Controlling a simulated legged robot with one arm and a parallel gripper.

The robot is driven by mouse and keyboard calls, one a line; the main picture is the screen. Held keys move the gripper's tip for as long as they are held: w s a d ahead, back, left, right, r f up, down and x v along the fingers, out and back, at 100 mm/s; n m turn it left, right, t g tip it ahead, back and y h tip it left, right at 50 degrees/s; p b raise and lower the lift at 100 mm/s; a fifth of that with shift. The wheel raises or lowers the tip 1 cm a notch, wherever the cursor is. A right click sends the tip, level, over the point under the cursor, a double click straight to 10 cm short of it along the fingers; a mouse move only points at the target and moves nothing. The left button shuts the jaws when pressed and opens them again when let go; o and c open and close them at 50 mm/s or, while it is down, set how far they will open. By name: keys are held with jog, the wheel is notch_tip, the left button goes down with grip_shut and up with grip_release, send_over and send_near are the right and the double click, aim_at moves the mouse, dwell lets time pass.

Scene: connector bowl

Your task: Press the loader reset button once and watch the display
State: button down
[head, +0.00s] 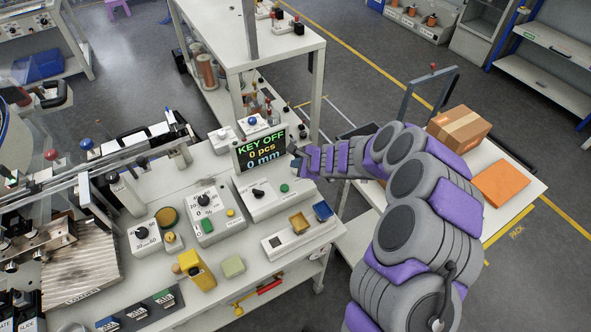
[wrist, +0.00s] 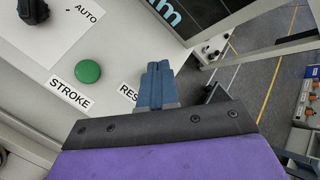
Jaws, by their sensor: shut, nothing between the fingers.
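The display (head: 261,150) stands upright on the bench and reads "KEY OFF", "0 pcs", "0 mm"; its lower corner also shows in the wrist view (wrist: 188,12). My gripper (head: 297,165) is to the right of the display, near the right end of the control box (head: 262,208). In the wrist view the blue fingers (wrist: 157,72) are shut together and empty, over the panel. A label starting "RES" (wrist: 127,92) is partly hidden by the fingers. No reset button shows beside it. I cannot tell whether the fingertips touch anything.
The green button (wrist: 88,71) labelled "STROKE" is left of the fingers. A black selector knob (wrist: 33,11) with an "AUTO" label is farther left. A cardboard box (head: 459,128) is on the right table.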

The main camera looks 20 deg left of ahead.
jog(key=shift+r+p, duration=2)
jog(key=shift+r, duration=0.5)
jog(key=shift+r, duration=0.15)
jog(key=s+r+n+g+y, duration=0.15)
jog(key=s+r+n, duration=0.35)
jog(key=r, duration=0.6)
jog(key=s+d+r+n+g, duration=0.2)
jog(key=s+d+r+n, duration=0.3)
jog(key=s+r, duration=0.45)
jog(key=s+d+n+g+h, duration=0.2)
jog(key=s+d+h, duration=0.7)
jog(key=s+d, duration=1.8)
jog(key=d+n, duration=0.2)
jog(key=d, duration=0.1)
jog(key=shift+s+d+f+n+g, duration=0.15)
jog(key=shift+d+f+n+g, duration=0.15)
jog(key=shift+f+n+g, duration=0.1)
jog(key=shift+h, duration=0.25)
